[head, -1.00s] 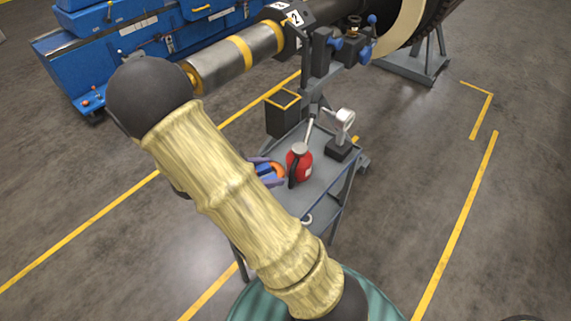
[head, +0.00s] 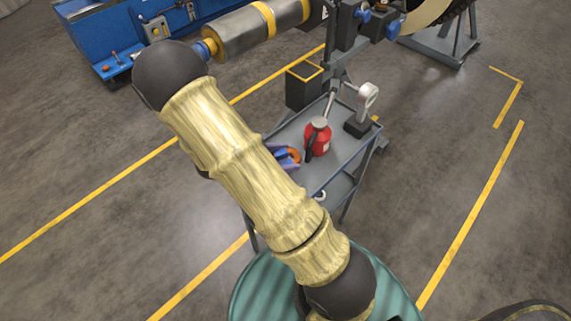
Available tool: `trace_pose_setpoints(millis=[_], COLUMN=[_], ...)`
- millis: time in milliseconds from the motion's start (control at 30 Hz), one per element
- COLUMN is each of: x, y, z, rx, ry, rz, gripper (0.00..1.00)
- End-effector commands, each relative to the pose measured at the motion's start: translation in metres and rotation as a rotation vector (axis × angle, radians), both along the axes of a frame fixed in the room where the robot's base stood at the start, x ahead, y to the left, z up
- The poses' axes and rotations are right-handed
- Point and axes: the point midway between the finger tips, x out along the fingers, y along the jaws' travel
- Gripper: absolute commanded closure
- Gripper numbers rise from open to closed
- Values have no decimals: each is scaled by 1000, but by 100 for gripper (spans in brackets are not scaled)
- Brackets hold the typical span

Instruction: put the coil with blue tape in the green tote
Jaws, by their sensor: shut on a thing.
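The coil (head: 294,154) is an orange ring with a blue patch at its left, in the head view at the left part of the grey cart's top. My gripper (head: 286,156) shows only as lavender fingers at the coil, shut on it. My thick arm hides the rest of the gripper and part of the coil. I cannot tell whether the coil touches the cart top. I cannot make out the green tote in this view.
The grey cart (head: 345,140) carries a red can (head: 318,138) just right of the coil and a grey-white clamp-like tool (head: 364,100). A dark yellow-rimmed bin (head: 305,88) sits at its far end. A pale ring (head: 320,196) shows below. Open floor lies right.

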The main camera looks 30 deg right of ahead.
Motion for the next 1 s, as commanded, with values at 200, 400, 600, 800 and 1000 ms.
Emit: trace_pose_setpoints(millis=[200, 400, 600, 800, 1000], x=[0, 0, 0, 0, 0], y=[0, -1, -1, 0, 0], z=[-1, -27, -37, -37, -40], rx=[-1, -2, -1, -1, 0], ry=[0, 3, -1, -1, 0], rz=[0, -1, 0, 0, 0], gripper=[74, 74, 74, 74, 22])
